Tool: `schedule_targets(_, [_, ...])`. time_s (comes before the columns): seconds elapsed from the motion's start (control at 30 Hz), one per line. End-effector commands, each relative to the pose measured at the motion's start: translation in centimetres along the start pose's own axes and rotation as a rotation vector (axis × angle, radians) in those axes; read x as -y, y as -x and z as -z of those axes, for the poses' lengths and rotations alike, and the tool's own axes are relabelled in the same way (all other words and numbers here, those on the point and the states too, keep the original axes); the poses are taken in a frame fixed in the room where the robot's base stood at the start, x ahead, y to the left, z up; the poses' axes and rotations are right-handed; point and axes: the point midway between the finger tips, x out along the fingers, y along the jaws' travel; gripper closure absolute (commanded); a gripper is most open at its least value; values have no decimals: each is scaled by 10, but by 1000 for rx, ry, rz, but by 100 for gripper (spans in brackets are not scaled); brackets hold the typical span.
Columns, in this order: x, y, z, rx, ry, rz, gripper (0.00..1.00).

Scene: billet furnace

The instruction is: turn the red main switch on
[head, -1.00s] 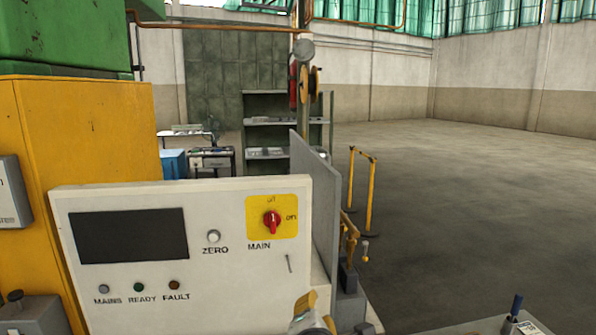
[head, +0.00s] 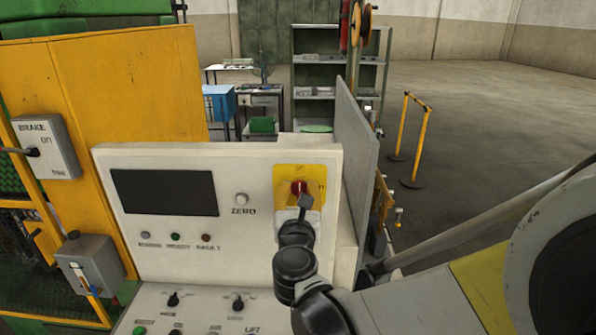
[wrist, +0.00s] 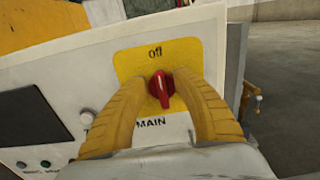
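The red main switch (head: 298,187) sits on a yellow plate (head: 285,172) on the white control panel (head: 255,260). In the wrist view the red knob (wrist: 160,88) stands roughly upright below the word "off", with "MAIN" printed beneath. My gripper (head: 303,203) is right in front of the switch in the head view and covers its lower part. In the wrist view my gripper's yellow fingers (wrist: 164,80) are apart, one on each side of the knob. The left finger is very close to the knob; I cannot tell whether it touches. A small gap shows at the right finger.
The panel also carries a dark screen (head: 165,192), a ZERO button (head: 241,199) and several lamps. Knobs fill the sloping desk (head: 205,312) below. A grey side plate (head: 357,160) stands just right of the switch. Open floor (head: 480,120) lies farther right.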

Motion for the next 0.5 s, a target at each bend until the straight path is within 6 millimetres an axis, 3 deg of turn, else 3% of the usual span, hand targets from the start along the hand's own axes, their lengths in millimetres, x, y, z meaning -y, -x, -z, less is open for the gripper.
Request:
schedule_targets(0.13, [0,-12,0,0,-1,0,67])
schedule_targets(0.43, [0,-13,0,0,-1,0,68])
schedule_targets(0.5, [0,-13,0,0,-1,0,89])
